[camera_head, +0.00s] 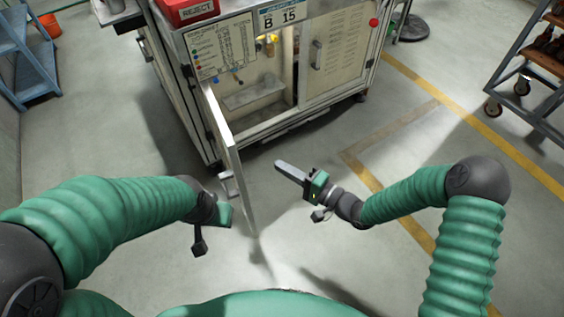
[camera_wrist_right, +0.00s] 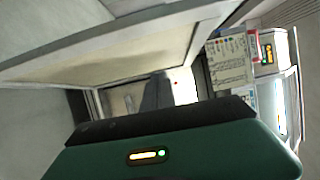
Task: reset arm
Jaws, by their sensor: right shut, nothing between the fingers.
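My right gripper (camera_head: 291,172) is shut and empty, its fingers together and pointing up-left in the head view. It is in free air to the right of the open cabinet door (camera_head: 228,165). The housing of my right gripper fills the lower part of the right wrist view. My left arm ends at the left side of the door, by the door handle (camera_head: 227,184). The left gripper's fingers are hidden behind the door, so I cannot tell whether they touch the handle.
The cabinet (camera_head: 290,118) stands ahead, its left compartment open and its right door (camera_head: 340,55) closed. A red reject bin (camera_head: 190,10) sits on top. A blue step rack (camera_head: 28,60) is at the left, a wheeled cart (camera_head: 540,80) at the right. The floor by my right arm is clear.

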